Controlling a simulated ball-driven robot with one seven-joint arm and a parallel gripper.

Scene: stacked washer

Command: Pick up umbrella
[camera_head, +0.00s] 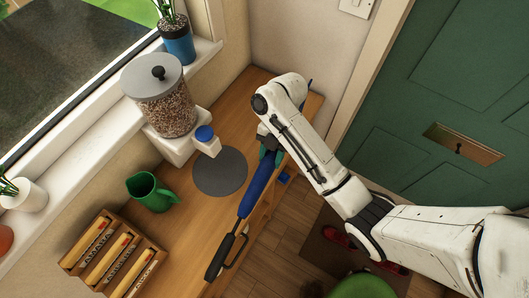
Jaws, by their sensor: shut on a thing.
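The umbrella is a long, folded blue one (253,192) with a black shaft and a dark looped handle toward the lower left. It lies slanted along the front edge of the wooden counter. My gripper (270,155) is at the umbrella's upper blue part and is shut on it. The fingers are mostly hidden behind my wrist and the umbrella. I cannot tell whether the umbrella touches the counter.
The wooden counter (188,225) carries a round grey mat (220,172), a kibble dispenser (165,100), a green jug (150,192) and a wooden rack (112,258). A green door (460,80) is at right. A green round seat (362,287) stands below.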

